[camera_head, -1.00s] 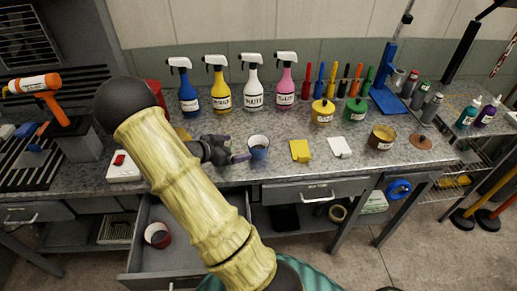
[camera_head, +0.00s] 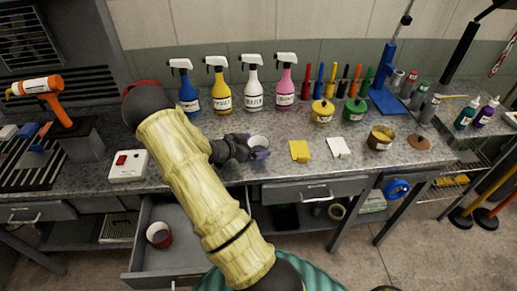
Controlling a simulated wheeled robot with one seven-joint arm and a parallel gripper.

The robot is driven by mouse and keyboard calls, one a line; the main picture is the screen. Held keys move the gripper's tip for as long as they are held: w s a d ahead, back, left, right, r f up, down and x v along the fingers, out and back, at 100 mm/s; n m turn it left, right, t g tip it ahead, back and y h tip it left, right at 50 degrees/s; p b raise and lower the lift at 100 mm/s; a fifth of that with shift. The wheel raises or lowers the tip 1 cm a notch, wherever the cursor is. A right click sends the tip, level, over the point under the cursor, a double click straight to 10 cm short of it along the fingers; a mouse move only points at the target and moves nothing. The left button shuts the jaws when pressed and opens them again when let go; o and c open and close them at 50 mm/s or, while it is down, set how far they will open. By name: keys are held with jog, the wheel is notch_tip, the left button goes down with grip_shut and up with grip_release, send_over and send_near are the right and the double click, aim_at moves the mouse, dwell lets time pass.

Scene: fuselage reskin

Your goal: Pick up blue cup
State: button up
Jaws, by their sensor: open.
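The blue cup (camera_head: 259,146), blue outside with a pale inside, stands upright on the speckled grey counter (camera_head: 215,173) near its front edge. My gripper (camera_head: 256,150) is open at the cup's left side, with its fingers reaching the cup. One finger shows in front of the cup and hides part of its wall. I cannot tell whether the fingers touch it.
A yellow cloth (camera_head: 300,151) and a white cloth (camera_head: 338,147) lie to the right. Several spray bottles (camera_head: 253,90) stand behind. A white switch box (camera_head: 128,166) sits left. The open drawer (camera_head: 180,245) below holds a red cup (camera_head: 159,235).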

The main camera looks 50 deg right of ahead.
jog(key=x, duration=0.2)
jog(key=shift+d+f, duration=0.1)
jog(key=shift+d, duration=0.2)
jog(key=shift+c, duration=0.5)
jog(key=c, duration=1)
